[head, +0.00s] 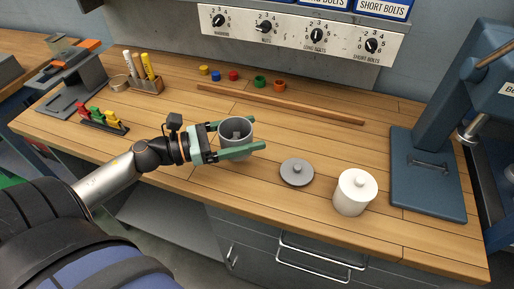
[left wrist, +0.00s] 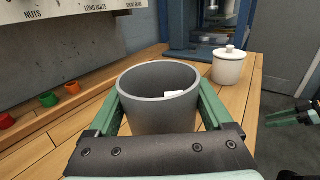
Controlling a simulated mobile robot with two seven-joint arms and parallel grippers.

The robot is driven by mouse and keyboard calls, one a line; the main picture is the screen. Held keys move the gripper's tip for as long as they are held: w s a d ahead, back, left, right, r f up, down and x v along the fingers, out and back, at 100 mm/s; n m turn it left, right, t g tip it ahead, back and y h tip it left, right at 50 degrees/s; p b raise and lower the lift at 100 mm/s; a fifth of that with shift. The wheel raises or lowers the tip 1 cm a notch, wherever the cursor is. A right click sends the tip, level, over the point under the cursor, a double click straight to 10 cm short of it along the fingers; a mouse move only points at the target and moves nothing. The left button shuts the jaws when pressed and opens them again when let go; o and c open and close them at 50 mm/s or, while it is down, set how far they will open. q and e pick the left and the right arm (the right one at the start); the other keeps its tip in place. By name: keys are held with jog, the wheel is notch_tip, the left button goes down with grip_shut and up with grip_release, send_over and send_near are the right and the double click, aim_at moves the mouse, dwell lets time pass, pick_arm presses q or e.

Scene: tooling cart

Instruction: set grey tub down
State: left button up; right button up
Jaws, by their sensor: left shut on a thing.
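The grey tub (head: 235,141) is upright between the green fingers of my left gripper (head: 239,138), which is shut on it. In the left wrist view the tub (left wrist: 158,112) is open at the top, with a finger on each side. Something small and pale (left wrist: 174,94) shows inside it; I cannot tell what it is. I cannot tell whether the tub's base touches the wooden worktop (head: 225,178). A grey lid with a knob (head: 296,174) lies on the worktop to its right. Part of my right gripper (left wrist: 296,115) shows at the right edge of the left wrist view.
A white lidded jar (head: 354,195) stands right of the lid. A blue machine base (head: 430,185) is further right. A wooden strip (head: 280,104) and several small coloured rings lie behind the tub. A marker holder (head: 146,86) and a rack of coloured pieces (head: 103,122) are at left.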

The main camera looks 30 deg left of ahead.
pick_arm(q)
jog(key=shift+w+d+f, duration=0.35)
jog(key=shift+w+f, duration=0.1)
jog(key=shift+f, duration=0.2)
jog(key=shift+w+d+f, duration=0.3)
jog(key=shift+w+f, duration=0.1)
jog(key=shift+f, duration=0.2)
jog(key=shift+d+f+b, duration=0.15)
jog(key=shift+f+b, duration=0.2)
jog(key=shift+f, duration=1.3)
jog(key=shift+f, duration=0.15)
jog(key=o, duration=1.1)
jog(key=b+v, duration=0.2)
jog(key=v, duration=1)
jog(key=shift+w, duration=0.1)
